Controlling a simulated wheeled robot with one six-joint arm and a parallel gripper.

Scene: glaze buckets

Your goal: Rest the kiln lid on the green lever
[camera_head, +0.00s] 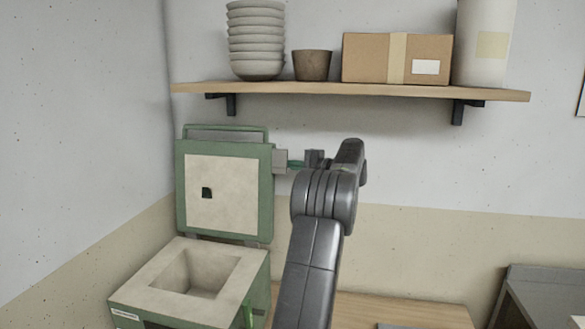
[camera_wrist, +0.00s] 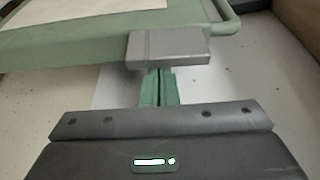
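The green kiln lid (camera_head: 223,190) with its pale inner face stands raised, nearly upright, at the back of the kiln (camera_head: 145,297). A grey block (camera_head: 281,160) sits at the lid's right edge; it also shows in the wrist view (camera_wrist: 168,47). My gripper (camera_head: 296,164) is at this block, right of the lid. In the wrist view its narrow green fingers (camera_wrist: 158,88) appear together, with a thin dark slit between them; their tips are hidden by the block. Contact is unclear. A bright green strip, possibly the green lever (camera_head: 249,314), shows at the kiln's right side, partly cut off.
A wall shelf (camera_head: 350,90) above holds stacked bowls (camera_head: 256,40), a brown pot (camera_head: 312,65), a cardboard box (camera_head: 370,58) and a white cylinder (camera_head: 485,45). A wooden surface (camera_head: 400,310) lies right of the kiln. A dark grey unit (camera_head: 545,298) stands at lower right.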

